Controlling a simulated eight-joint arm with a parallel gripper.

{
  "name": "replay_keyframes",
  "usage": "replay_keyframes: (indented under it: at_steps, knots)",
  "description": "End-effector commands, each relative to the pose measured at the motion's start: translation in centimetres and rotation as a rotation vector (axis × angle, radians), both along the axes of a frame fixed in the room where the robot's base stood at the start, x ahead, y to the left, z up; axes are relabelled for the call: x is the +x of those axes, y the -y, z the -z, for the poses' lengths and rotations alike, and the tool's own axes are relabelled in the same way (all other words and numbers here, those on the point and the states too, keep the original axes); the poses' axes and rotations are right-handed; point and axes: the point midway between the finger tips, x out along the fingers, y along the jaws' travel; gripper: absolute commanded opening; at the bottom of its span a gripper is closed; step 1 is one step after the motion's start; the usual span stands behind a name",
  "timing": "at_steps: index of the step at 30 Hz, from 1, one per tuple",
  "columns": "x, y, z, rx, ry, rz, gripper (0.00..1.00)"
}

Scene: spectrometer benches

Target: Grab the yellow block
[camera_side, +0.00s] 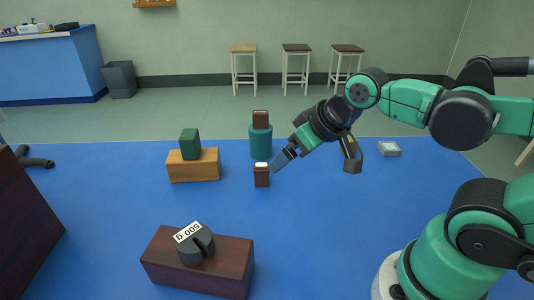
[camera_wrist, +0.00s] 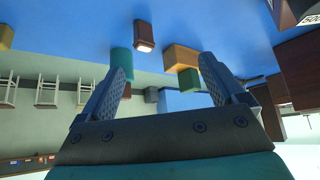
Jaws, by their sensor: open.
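A yellow block (camera_side: 353,160) stands on the blue table, partly hidden behind my wrist in the side view. In the wrist view, a yellow block (camera_wrist: 5,36) is cut off at the left edge, outside the fingers. My gripper (camera_side: 281,160) is tilted down to the left, open, and to the left of this block. In the wrist view my gripper (camera_wrist: 164,67) has its fingers apart with nothing held between them. An orange-tan block (camera_side: 193,169) with a green block (camera_side: 190,146) on top stands further left; the tan block also shows in the wrist view (camera_wrist: 181,57).
A small brown box with a white top (camera_side: 261,177) stands close to the fingertips. Behind it is a teal cylinder (camera_side: 260,144) bearing a brown block (camera_side: 260,118). A 500 g weight (camera_side: 196,247) sits on a dark red block (camera_side: 235,268) in front. Table right of centre is mostly clear.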

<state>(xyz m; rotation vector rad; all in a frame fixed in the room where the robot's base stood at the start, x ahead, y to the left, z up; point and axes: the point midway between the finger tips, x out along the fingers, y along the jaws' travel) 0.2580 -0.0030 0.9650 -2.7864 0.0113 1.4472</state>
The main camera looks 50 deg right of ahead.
Motion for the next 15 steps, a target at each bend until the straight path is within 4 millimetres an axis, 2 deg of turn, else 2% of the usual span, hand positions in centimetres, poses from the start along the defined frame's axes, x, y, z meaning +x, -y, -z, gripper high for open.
replay_keyframes:
  at_steps: [5, 10, 15]
  knots:
    - [1.8, 3.1, -1.0, -0.011, -0.080, 0.086, 0.89]
    - [4.3, 9.0, -1.3, -0.006, -0.219, 0.215, 0.89]
    - [5.6, 16.0, 0.1, 0.029, -0.360, 0.338, 0.89]
